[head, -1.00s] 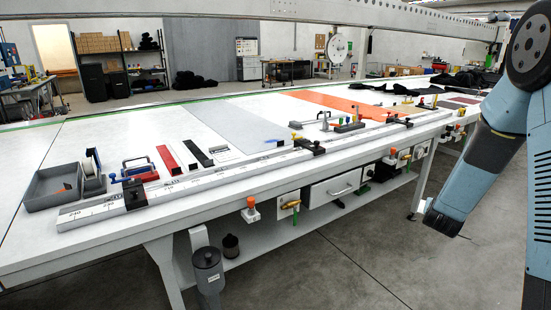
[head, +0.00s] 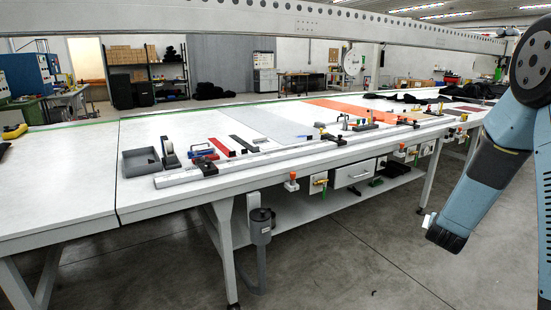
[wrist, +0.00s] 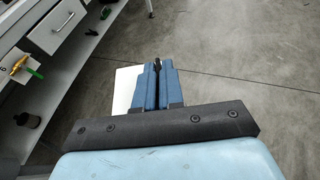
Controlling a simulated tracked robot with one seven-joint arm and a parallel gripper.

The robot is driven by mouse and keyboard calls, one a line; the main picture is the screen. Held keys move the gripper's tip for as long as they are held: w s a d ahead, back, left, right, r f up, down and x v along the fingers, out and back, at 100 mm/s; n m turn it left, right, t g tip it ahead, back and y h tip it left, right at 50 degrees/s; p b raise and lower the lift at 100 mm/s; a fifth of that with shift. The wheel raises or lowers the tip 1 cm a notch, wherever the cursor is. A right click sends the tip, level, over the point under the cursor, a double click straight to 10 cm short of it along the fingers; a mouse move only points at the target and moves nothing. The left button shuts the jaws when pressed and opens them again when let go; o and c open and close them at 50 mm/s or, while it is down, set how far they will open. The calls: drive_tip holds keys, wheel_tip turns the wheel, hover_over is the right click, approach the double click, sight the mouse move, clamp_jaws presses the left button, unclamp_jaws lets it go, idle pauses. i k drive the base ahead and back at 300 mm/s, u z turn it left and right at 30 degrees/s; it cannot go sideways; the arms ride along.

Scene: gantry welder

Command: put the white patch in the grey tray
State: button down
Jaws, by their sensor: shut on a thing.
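The white patch (wrist: 124,92) is a flat pale piece, held in my gripper (wrist: 157,66), whose blue fingers are closed on it in the wrist view. The patch sticks out to the left of the fingers, and part of it is hidden behind them. In the head view, a small white edge of it shows beside my gripper (head: 443,233), which hangs low over the floor, to the right of the table. The grey tray (head: 143,172) is an open box on the table's near left part, well away from my gripper.
A tape dispenser (head: 170,158) stands right of the tray. A long white rail (head: 260,160) with black clamps runs along the table's front. A grey canister (head: 261,228) hangs below the table edge. The floor in front is clear.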

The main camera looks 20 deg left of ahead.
sight(134, 161)
drive_tip(key=u, duration=0.1)
drive_tip(key=k, duration=0.4)
drive_tip(key=z, duration=2)
drive_tip(key=i, duration=0.1)
drive_tip(key=u, duration=3)
